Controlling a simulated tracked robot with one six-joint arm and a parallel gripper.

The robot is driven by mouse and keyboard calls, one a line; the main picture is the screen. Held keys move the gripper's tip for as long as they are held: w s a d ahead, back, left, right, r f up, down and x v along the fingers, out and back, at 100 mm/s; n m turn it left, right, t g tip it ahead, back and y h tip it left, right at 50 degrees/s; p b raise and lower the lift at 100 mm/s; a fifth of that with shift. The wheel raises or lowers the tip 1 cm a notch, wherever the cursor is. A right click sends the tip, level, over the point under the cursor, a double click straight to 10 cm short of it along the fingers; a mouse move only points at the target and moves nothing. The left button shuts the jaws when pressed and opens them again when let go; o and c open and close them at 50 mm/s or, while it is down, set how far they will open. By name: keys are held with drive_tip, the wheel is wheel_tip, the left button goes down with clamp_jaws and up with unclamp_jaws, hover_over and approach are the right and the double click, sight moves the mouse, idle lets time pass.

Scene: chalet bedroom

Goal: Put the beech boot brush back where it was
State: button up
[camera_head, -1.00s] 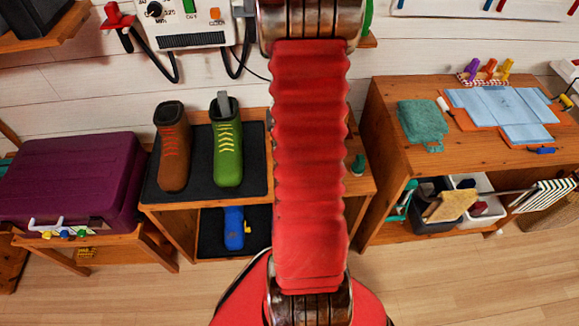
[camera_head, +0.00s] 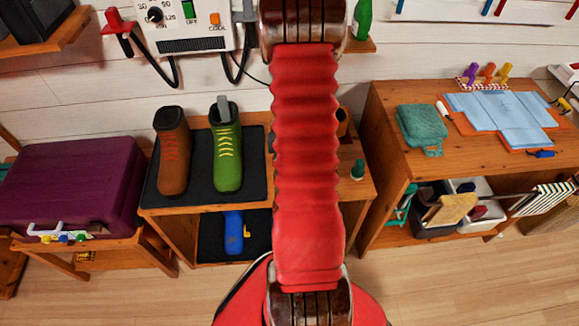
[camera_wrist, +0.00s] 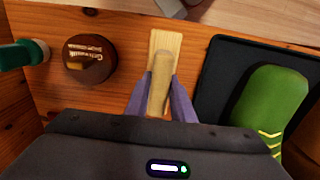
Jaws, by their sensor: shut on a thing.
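The beech boot brush (camera_wrist: 166,42) shows in the wrist view, with a pale block end and a rounded handle. My gripper (camera_wrist: 159,84) has its purple fingers shut on the handle, one on each side. The brush is over the bare wooden top of the shoe bench (camera_wrist: 125,30), between a brown polish tin (camera_wrist: 103,45) and the black boot mat (camera_wrist: 213,75). I cannot tell whether it touches the wood. In the head view my red arm hides the brush and gripper; the bench (camera_head: 185,219) shows below the boots.
A green boot (camera_head: 227,150) and a brown boot (camera_head: 173,150) stand on the mat (camera_head: 198,196). A green bottle (camera_head: 357,169) stands at the bench's right end. A purple suitcase (camera_head: 70,185) is left, and a table with a teal cloth (camera_head: 420,125) is right.

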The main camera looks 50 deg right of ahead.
drive_tip(key=shift+f, duration=0.3)
drive_tip(key=o, duration=1)
drive_tip(key=shift+f, duration=0.1)
wheel_tip(320, 180, up, 12)
idle(0.3)
idle(0.7)
